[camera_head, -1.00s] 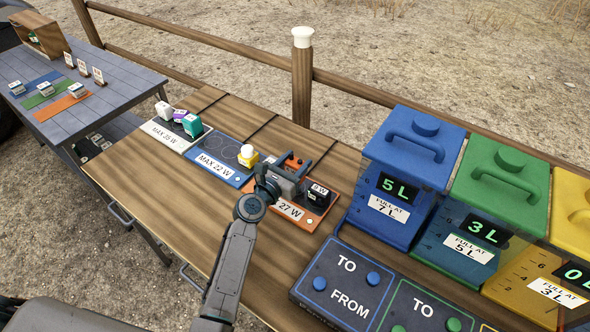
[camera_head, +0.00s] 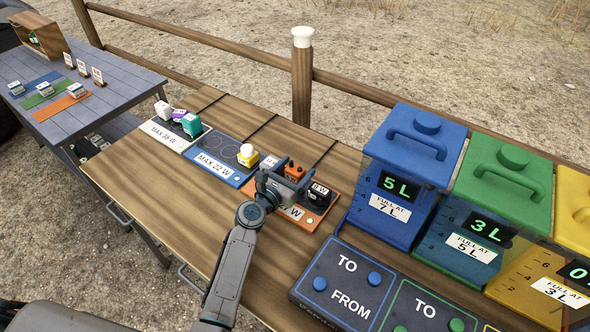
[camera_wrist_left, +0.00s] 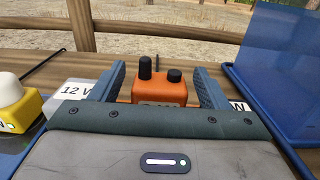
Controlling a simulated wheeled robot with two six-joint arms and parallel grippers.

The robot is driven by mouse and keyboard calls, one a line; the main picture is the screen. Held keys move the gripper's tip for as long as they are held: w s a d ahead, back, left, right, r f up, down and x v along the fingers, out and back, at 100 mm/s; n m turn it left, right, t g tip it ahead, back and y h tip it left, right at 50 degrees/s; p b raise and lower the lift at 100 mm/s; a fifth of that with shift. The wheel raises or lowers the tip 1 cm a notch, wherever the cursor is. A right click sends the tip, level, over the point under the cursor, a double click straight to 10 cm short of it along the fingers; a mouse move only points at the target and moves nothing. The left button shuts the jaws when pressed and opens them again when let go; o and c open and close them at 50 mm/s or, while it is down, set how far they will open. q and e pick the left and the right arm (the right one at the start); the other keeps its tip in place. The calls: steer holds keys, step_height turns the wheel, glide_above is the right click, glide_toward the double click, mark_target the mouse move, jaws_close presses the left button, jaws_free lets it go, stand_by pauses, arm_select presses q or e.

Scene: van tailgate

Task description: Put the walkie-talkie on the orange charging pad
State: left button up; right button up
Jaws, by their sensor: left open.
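The orange walkie-talkie (camera_head: 294,170), with two dark knobs on top, stands upright at the back of the orange charging pad (camera_head: 296,217). In the left wrist view the walkie-talkie (camera_wrist_left: 157,88) shows between the fingers, its lower part hidden behind my gripper body. My left gripper (camera_head: 290,177) is open, low over the pad, with a finger on each side of the walkie-talkie. Small gaps show between it and the fingers. My gripper covers part of the pad and its watt label. My right gripper is not in view.
A black device (camera_head: 319,194) stands at the pad's right side. A blue pad (camera_head: 222,172) with a yellow-and-white device (camera_head: 247,156) lies to the left, then a white-labelled pad (camera_head: 168,133) with several devices. A blue canister (camera_head: 400,185) stands at the right.

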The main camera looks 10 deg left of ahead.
arm_select(q)
steer(key=shift+r, duration=0.3)
steer(key=b+v, duration=0.1)
steer(key=v, duration=1.1)
steer(key=shift+f, duration=0.15)
